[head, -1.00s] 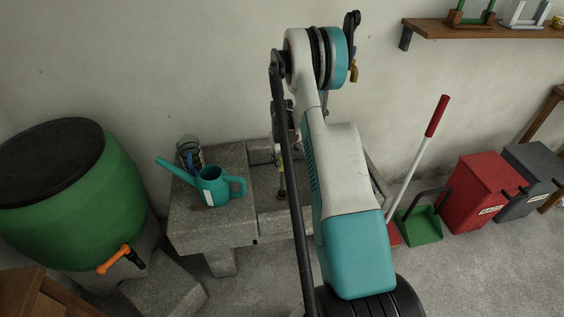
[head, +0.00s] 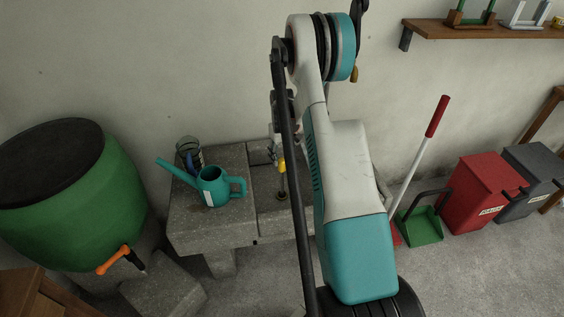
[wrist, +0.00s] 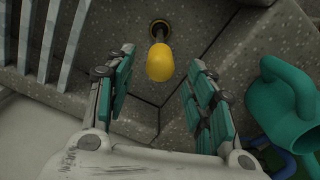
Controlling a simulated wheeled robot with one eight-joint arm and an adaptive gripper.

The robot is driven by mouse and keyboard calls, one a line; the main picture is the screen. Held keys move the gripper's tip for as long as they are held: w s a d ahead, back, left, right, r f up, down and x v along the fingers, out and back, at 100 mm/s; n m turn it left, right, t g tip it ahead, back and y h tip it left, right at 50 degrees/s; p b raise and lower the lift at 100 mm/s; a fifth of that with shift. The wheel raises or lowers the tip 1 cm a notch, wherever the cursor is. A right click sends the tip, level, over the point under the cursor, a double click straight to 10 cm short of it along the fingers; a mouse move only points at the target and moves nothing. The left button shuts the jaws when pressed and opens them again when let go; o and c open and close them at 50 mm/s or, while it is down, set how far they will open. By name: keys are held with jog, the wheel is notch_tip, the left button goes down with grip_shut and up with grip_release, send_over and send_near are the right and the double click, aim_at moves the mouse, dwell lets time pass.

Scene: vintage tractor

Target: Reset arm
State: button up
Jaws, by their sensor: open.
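My gripper (wrist: 160,58) is open in the wrist view, its teal-padded fingers spread to either side. A yellow-topped rod (wrist: 160,62) shows between and beyond the fingertips, and neither finger appears to touch it. It stands over a round drain hole in the stone sink (wrist: 222,58). In the head view the yellow top (head: 282,166) shows just left of my arm, in the sink basin. My raised arm hides much of the sink there, and the gripper is mostly hidden too.
A teal watering can (head: 214,188) stands on the sink's left ledge by a glass jar (head: 188,152). A green barrel (head: 75,205) is at left. A red-handled broom (head: 418,155), green dustpan (head: 422,227) and red bin (head: 480,190) stand right. A wall shelf (head: 490,30) is upper right.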

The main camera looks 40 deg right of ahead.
notch_tip(320, 180, up, 8)
jog(key=shift+f, duration=0.25)
jog(key=w+a+r+n+t+p, duration=0.1)
jog(key=w+a+r+t, duration=0.25)
jog(key=a+r, duration=1.1)
jog(key=s+a+r+n+t, duration=0.1)
jog(key=s+a+r, duration=0.2)
jog(key=a+r, duration=0.6)
jog(key=s+a+r+n+t, duration=0.1)
jog(key=s+a+r+t, duration=0.15)
jog(key=a+r, duration=0.6)
jog(key=s+a+f, duration=0.2)
jog(key=s+f, duration=0.2)
jog(key=s, duration=0.6)
jog(key=s+a+f+b, duration=0.1)
jog(key=s+f, duration=0.3)
jog(key=s, duration=0.7)
jog(key=shift+s+a, duration=0.2)
jog(key=shift+a, duration=0.7)
jog(key=shift+f, duration=0.1)
